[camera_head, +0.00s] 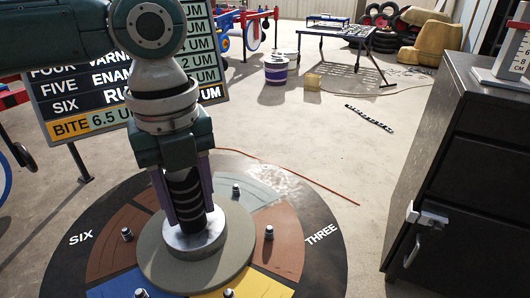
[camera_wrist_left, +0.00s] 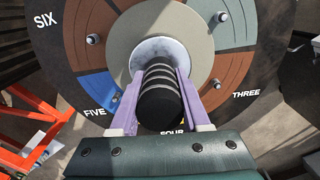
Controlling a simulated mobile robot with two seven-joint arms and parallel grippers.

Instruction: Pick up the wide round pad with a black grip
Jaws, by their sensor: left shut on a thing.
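The wide round pad (camera_head: 160,262) is a grey-beige disc with a pale metal collar and an upright black ribbed grip (camera_head: 186,190). It lies level over the middle of a round table (camera_head: 318,262) with coloured sectors. I cannot tell whether it touches the table. My left gripper (camera_head: 188,207) points down, with its purple fingers shut on the black grip from both sides. In the left wrist view the fingers (camera_wrist_left: 157,85) flank the grip, and the pad (camera_wrist_left: 122,45) spreads out beyond it. My right gripper is not in view.
Several short metal studs, one a stud (camera_head: 269,232) at the right, stand on the sectors around the pad. A sign board (camera_head: 90,95) stands behind my left arm. A dark cabinet (camera_head: 460,170) stands at the right. Open floor (camera_head: 290,125) lies behind the table.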

